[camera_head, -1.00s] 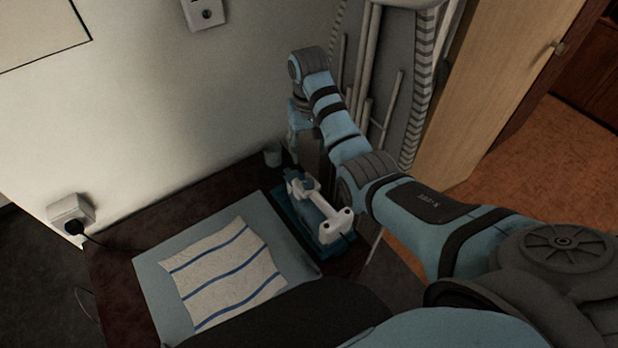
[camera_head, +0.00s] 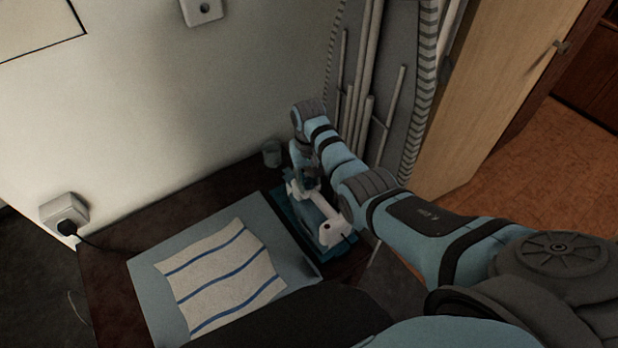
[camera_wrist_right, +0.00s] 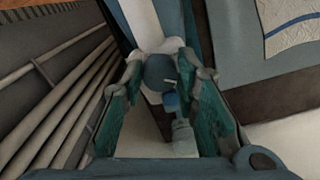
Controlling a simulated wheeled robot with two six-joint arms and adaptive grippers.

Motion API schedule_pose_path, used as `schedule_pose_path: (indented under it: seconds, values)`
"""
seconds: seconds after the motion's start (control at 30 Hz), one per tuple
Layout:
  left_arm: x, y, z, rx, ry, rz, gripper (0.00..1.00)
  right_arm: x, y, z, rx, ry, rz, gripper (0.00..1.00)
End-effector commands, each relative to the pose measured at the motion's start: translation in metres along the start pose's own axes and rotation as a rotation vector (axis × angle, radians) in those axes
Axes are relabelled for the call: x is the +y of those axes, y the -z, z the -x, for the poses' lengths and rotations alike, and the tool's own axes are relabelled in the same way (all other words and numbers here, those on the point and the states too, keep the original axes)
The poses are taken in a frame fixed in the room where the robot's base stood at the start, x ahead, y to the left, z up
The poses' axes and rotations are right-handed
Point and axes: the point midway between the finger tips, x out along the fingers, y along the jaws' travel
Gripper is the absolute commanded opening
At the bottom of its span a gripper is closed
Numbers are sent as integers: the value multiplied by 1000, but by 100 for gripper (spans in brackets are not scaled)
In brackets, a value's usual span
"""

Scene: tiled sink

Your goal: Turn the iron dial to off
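The iron (camera_head: 330,232) stands on the right part of the table, white and teal, partly covered by my right arm in the head view. Small gaps seem to show beside the dial; contact cannot be told. In the head view the right gripper (camera_head: 306,181) is above the iron, its fingertips hard to see. My left gripper is out of view.
A blue-grey board (camera_head: 150,283) with a striped cloth (camera_head: 225,275) lies left of the iron. A small cup (camera_head: 271,153) stands by the wall. Pipes (camera_head: 362,105) rise behind my right arm. A plug sits in a wall socket (camera_head: 64,212) at left.

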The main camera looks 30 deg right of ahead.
Motion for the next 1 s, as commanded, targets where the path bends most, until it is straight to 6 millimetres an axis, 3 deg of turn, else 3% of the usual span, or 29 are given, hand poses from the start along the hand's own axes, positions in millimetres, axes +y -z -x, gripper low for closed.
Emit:
schedule_pose_path:
  seconds: [0.03, 0.13, 0.57, 1.0]
  values:
    - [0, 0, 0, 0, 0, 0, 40, 0, 0, 0, 0, 0, 0, 13]
    - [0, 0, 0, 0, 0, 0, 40, 0, 0, 0, 0, 0, 0, 0]
    - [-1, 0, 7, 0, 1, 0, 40, 0, 0, 2, 0, 0, 81, 0]
    - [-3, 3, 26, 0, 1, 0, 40, 1, 1, 3, 0, 1, 434, 0]
